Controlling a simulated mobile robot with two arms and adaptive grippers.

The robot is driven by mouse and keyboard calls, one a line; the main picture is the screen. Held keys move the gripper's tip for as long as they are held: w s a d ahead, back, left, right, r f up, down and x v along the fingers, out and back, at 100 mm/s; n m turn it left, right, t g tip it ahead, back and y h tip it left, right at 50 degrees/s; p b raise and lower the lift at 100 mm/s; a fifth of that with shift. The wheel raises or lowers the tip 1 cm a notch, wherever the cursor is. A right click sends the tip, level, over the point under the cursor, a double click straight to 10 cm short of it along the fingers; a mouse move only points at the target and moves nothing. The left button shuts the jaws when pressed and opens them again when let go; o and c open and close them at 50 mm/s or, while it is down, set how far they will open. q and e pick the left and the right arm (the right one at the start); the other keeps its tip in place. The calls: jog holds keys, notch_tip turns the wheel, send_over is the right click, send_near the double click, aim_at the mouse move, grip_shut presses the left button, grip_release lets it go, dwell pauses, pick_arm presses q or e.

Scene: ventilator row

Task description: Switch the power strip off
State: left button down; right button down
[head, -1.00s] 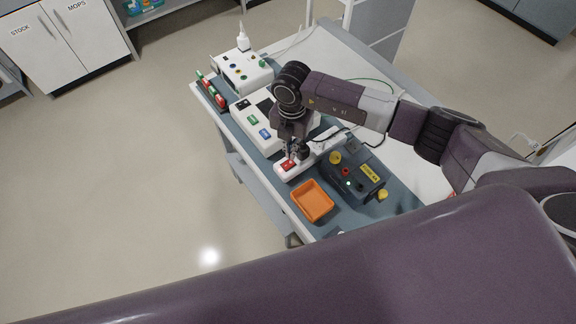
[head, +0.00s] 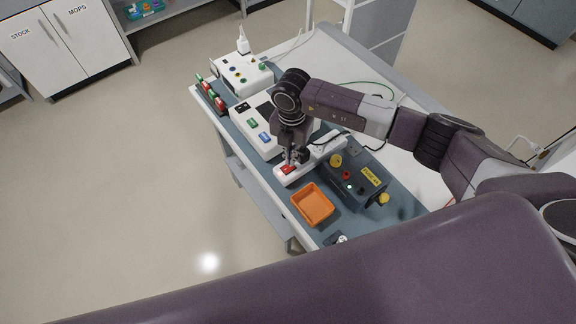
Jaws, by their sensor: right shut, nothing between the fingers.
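The white power strip (head: 326,147) lies on the cart's blue-grey top, with a red switch (head: 288,170) at its near left end. My right gripper (head: 290,160) points down at that end, shut and empty, with its fingertips at or just above the red switch. I cannot tell whether they touch it or which way the switch is tipped. The gripper and wrist hide part of the strip and of the white device behind. My left gripper is not in view.
An orange tray (head: 313,205) and a dark box with yellow knobs (head: 358,184) stand close to the strip. A white device with green and blue buttons (head: 257,132) is to the left. A black cable runs from the strip's far end.

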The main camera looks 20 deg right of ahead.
jog(key=shift+f+b, duration=0.95)
jog(key=shift+f, duration=0.25)
dwell(1.0)
jog(key=shift+s, duration=0.1)
jog(key=shift+r+p, duration=0.75)
jog(key=shift+r, duration=0.1)
jog(key=shift+r+p, duration=1.9)
jog(key=shift+r, duration=0.85)
jog(key=shift+f, duration=0.1)
